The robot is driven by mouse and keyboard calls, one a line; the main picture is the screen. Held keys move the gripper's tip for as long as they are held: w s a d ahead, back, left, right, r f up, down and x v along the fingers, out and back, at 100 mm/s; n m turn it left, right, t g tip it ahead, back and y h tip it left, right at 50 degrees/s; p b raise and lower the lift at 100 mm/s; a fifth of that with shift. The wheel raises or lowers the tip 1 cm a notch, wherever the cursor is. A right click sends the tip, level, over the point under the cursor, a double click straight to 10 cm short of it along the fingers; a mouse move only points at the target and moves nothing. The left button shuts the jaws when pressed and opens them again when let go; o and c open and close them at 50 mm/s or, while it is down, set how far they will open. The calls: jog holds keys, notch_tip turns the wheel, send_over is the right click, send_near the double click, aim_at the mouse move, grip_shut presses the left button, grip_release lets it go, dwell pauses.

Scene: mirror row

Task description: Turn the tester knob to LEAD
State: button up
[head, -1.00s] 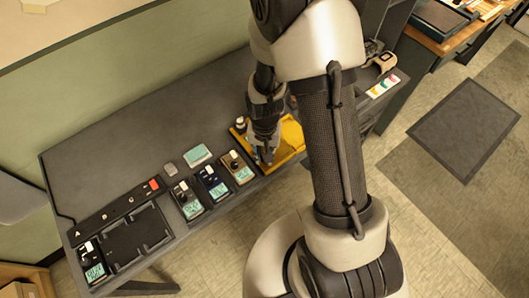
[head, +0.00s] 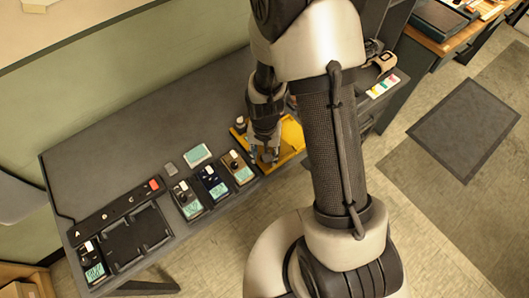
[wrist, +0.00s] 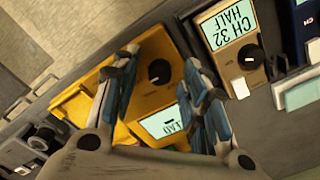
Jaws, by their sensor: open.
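The yellow tester (wrist: 85,103) lies below my gripper in the wrist view, with a round black knob (wrist: 159,72) and a pale display (wrist: 164,122). The display's text is upside down and partly hidden, so I cannot read it surely. My gripper (wrist: 159,62) is open, with one fingertip on each side of the knob and visible gaps between. I cannot tell how high the fingertips are above the panel. In the head view the tester (head: 291,137) is partly hidden behind my gripper (head: 264,158) and arm.
A black charging tray (head: 136,243) lies at the table's left end. The back of the grey table (head: 130,145) is clear.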

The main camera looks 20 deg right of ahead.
notch_tip(320, 180, up, 12)
dwell(0.6)
dwell(0.5)
jog(key=s+r+n+t, duration=0.4)
jog(key=s+r, duration=1.1)
jog(key=r, duration=0.4)
jog(key=shift+r+n+t, duration=0.2)
jog(key=shift+n+t, duration=0.1)
jog(key=shift+n, duration=0.5)
